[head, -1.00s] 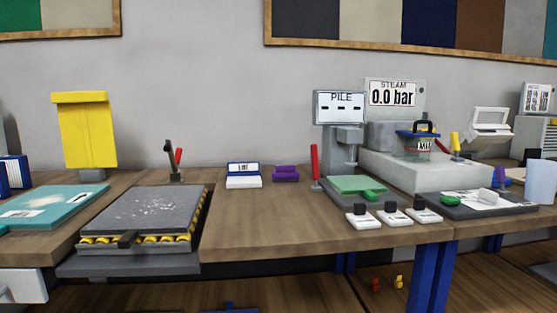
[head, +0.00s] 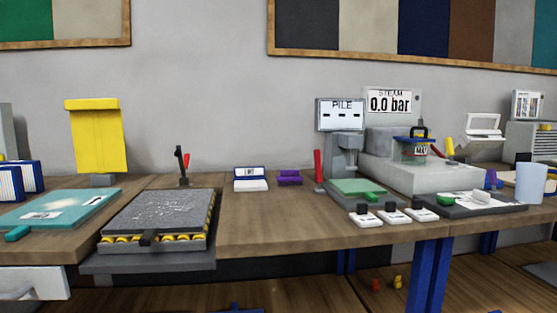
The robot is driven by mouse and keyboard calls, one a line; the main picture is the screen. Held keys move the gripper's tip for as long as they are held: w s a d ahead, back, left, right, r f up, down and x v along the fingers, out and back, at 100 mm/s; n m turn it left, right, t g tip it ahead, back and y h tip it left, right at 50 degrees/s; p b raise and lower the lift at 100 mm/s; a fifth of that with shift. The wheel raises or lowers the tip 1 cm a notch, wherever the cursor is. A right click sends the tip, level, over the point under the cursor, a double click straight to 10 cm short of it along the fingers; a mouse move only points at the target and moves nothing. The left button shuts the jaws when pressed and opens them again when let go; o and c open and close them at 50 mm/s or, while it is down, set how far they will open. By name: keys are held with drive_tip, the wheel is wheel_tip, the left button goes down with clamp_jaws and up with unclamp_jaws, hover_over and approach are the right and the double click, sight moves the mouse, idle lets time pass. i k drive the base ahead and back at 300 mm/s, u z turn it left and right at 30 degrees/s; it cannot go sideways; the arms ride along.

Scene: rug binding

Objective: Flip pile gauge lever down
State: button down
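The pile gauge (head: 345,145) stands on the wooden bench right of the middle, a grey stand with a display reading "PILE" and dashes. Its red lever (head: 318,166) stands upright at the left side of the stand. A green pad (head: 354,187) lies on the gauge's base under the grey head. My gripper is not in the head view, so its state and place do not show.
A steam unit (head: 392,102) reading 0.0 bar stands right of the gauge. Several small white blocks (head: 365,219) sit in front. A roller tray with a grey slab (head: 158,217) is at left.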

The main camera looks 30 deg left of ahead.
sight(317, 152)
drive_tip(key=u, duration=1.75)
